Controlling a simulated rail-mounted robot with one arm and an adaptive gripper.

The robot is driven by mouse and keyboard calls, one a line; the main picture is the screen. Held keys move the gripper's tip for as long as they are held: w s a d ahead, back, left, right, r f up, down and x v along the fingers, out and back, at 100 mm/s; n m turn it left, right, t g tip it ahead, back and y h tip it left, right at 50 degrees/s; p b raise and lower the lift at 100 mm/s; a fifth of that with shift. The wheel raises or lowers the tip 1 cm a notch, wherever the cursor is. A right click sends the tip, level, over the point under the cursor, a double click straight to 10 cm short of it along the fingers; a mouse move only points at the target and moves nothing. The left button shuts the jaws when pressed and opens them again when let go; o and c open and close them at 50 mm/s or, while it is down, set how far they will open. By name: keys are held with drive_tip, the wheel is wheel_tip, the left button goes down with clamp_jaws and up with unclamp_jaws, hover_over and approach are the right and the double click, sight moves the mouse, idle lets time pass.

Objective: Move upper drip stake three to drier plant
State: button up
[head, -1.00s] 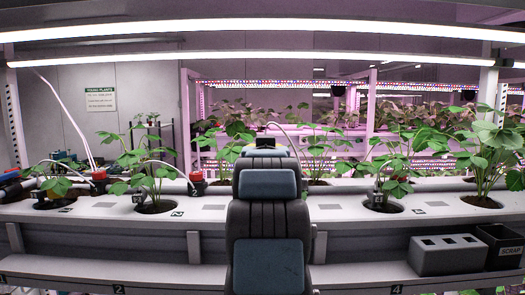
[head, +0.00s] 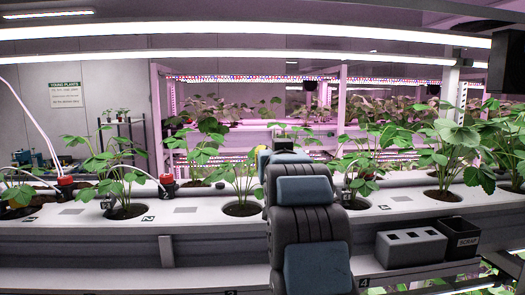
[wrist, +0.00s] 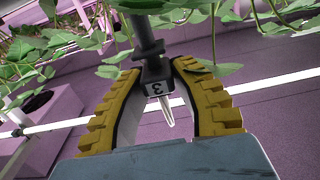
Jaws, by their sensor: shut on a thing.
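The drip stake (wrist: 157,88) numbered 3 is a dark holder with a pale pointed tip and a dark stem. My gripper (wrist: 154,70) has its yellow ribbed fingers closed around it, clear of the bench, in the wrist view. In the head view my arm hides the stake and most of the gripper. Strawberry plants stand in round holes in the white bench (head: 290,222): a plant (head: 118,180) at left, one (head: 240,180) just left of my arm, one (head: 355,170) just right of it, and a fuller one (head: 447,155) farther right. I cannot tell which soil is drier.
Red-capped valves (head: 167,182) stand at left with white tubes. A grey block with several holes (head: 410,248) and a black scrap bin (head: 460,238) sit on the lower shelf at right. Leaves crowd the right side. Light bars (head: 250,58) span above the bench.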

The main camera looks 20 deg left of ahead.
drive_tip(key=shift+w+d+p, duration=1.3)
drive_tip(key=shift+w+d, duration=1)
drive_tip(key=shift+d, duration=2.55)
drive_tip(key=shift+w+d+p, duration=1.3)
drive_tip(key=shift+w+d, duration=1)
drive_tip(key=shift+d, duration=2.55)
drive_tip(key=shift+w+d+f+b, duration=0.1)
drive_tip(key=shift+f+b, duration=0.6)
drive_tip(key=shift+f, duration=0.45)
drive_tip(key=shift+d+f+b, duration=0.1)
drive_tip(key=shift+f+b, duration=0.55)
drive_tip(key=shift+f, duration=0.5)
drive_tip(key=shift+f+b, duration=0.5)
drive_tip(key=shift+b, duration=0.7)
drive_tip(key=shift+f+b, duration=0.55)
drive_tip(key=shift+f, duration=0.45)
